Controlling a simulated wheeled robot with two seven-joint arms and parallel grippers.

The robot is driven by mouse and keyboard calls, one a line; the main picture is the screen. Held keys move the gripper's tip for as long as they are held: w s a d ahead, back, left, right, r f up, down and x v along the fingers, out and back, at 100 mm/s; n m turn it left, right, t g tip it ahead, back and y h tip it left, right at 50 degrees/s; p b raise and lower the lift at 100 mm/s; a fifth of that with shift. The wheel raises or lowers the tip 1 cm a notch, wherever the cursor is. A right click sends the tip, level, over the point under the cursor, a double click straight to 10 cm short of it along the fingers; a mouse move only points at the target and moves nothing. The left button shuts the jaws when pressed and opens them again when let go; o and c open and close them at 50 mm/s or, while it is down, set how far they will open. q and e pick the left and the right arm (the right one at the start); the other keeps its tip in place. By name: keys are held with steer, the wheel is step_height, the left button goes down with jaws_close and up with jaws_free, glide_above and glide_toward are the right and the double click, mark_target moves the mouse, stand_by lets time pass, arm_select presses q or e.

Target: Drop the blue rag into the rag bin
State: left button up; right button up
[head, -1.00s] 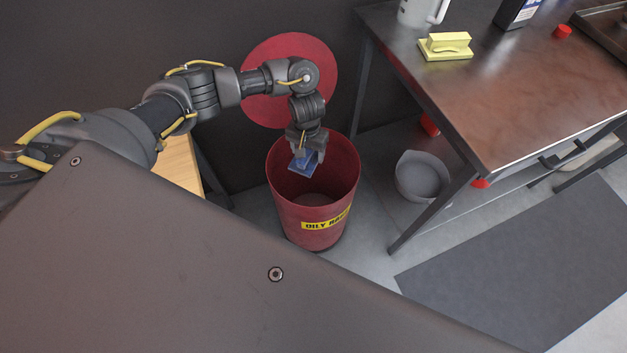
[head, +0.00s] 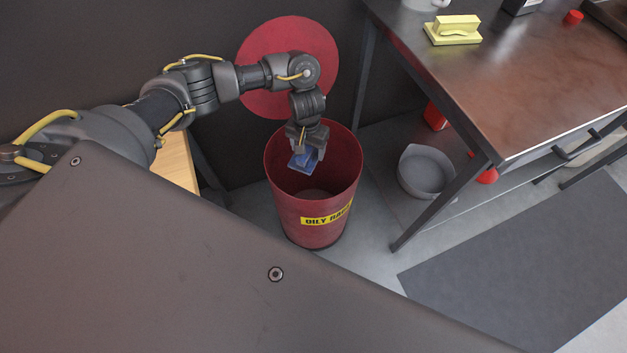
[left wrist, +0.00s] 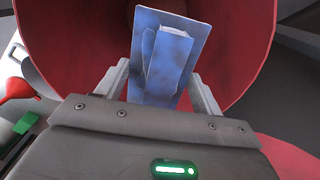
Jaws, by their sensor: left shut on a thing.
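The blue rag (head: 303,159) hangs from my left gripper (head: 306,149), which is shut on it. In the head view the rag appears over the open mouth of the red rag bin (head: 318,215), which has a yellow "OILY RAGS" label. In the left wrist view the folded, stained blue rag (left wrist: 165,55) sits between the two fingers, with the red bin wall (left wrist: 85,45) around it. My right gripper does not show.
A round red lid (head: 270,50) stands open behind the bin. A grey bucket (head: 426,172) sits on the shelf below. A dark mat (head: 510,270) lies on the floor.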

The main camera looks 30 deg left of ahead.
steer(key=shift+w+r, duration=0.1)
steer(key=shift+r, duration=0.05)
arm_select(q)
steer(key=o, duration=1.3)
steer(key=shift+r, duration=0.15)
step_height(320, 180, up, 5)
steer(key=p, duration=0.3)
step_height(320, 180, up, 5)
steer(key=shift+w+f+p, duration=0.1)
steer(key=shift+f+p, duration=0.1)
steer(key=shift+p, duration=0.95)
steer(key=shift+r, duration=0.45)
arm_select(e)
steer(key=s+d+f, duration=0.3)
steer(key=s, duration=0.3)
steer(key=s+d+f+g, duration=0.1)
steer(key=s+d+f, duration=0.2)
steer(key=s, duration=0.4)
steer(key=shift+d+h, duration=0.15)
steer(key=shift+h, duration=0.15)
